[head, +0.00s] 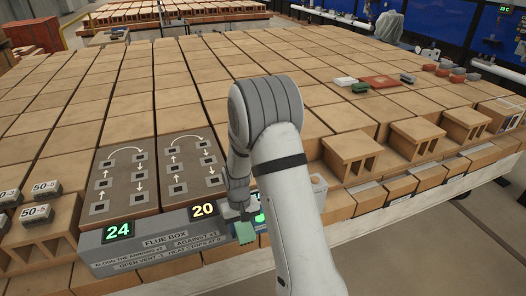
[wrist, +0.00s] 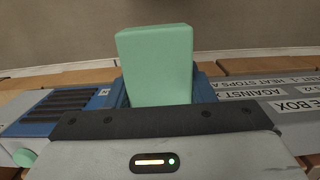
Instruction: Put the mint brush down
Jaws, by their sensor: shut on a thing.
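The mint brush shows as a mint block (head: 245,232) at the front face of the grey flue box (head: 165,243) in the head view. It also shows upright in the middle of the wrist view (wrist: 157,65). My gripper (head: 240,212) is shut on it; blue finger parts show on both sides of it in the wrist view. My arm hides the right end of the flue box. I cannot tell whether the brush touches anything below it.
The flue box carries a green 24 and a yellow 20. Two arrow panels (head: 117,182) lie behind it. A blue slotted part (wrist: 62,108) is left of the brush. Hollow bricks (head: 416,138) stand at right.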

